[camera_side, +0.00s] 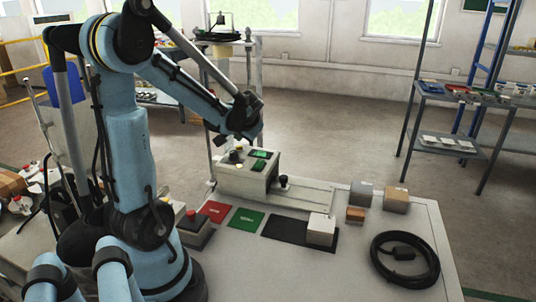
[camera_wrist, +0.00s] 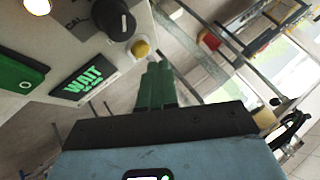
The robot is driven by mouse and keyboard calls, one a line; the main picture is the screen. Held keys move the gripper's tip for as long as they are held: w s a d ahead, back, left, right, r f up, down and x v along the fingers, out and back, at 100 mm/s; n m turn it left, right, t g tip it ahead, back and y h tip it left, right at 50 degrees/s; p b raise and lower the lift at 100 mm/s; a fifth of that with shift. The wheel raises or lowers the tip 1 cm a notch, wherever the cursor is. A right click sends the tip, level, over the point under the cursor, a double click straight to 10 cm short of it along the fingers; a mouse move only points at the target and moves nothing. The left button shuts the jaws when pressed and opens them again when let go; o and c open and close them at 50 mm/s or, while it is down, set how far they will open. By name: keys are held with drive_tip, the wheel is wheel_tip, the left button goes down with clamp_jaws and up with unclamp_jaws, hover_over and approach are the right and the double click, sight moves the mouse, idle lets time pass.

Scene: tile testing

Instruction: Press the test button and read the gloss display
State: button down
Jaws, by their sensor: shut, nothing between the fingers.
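The gloss tester (camera_side: 236,184) is a pale box at the back of the white table, with a dark knob and two green panels on top. In the wrist view, its display (camera_wrist: 84,81) reads "WAIT" in green letters. Beside it are a black dial (camera_wrist: 114,20) marked "CAL", a round yellow button (camera_wrist: 141,48) and a green panel with a white ring (camera_wrist: 24,75). I cannot tell which control is the test button. My gripper (camera_wrist: 158,66) is shut and empty, its green fingertips close to the yellow button; contact is not clear. In the side view the fingers are hard to make out.
A white block (camera_side: 321,230) stands on a black mat (camera_side: 285,229). Red (camera_side: 214,211) and green (camera_side: 245,220) mats lie beside it. A coiled black cable (camera_side: 404,260) and small boxes (camera_side: 396,200) are at the right. A red-topped button box (camera_side: 193,229) stands near my arm.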

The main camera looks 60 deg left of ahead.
sight(241, 148)
drive_tip(key=shift+r, duration=2.5)
drive_tip(key=d+f+m+t+h, duration=0.1)
drive_tip(key=d+m+t+h, duration=0.2)
drive_tip(key=d, duration=1.3)
drive_tip(key=d+f+m+t+h, duration=0.2)
drive_tip(key=d+m+h, duration=0.2)
drive_tip(key=d, duration=1.2)
drive_tip(key=shift+w+f+t+h, duration=0.15)
drive_tip(key=shift+f+t+h, duration=0.2)
drive_tip(key=shift+h, duration=0.65)
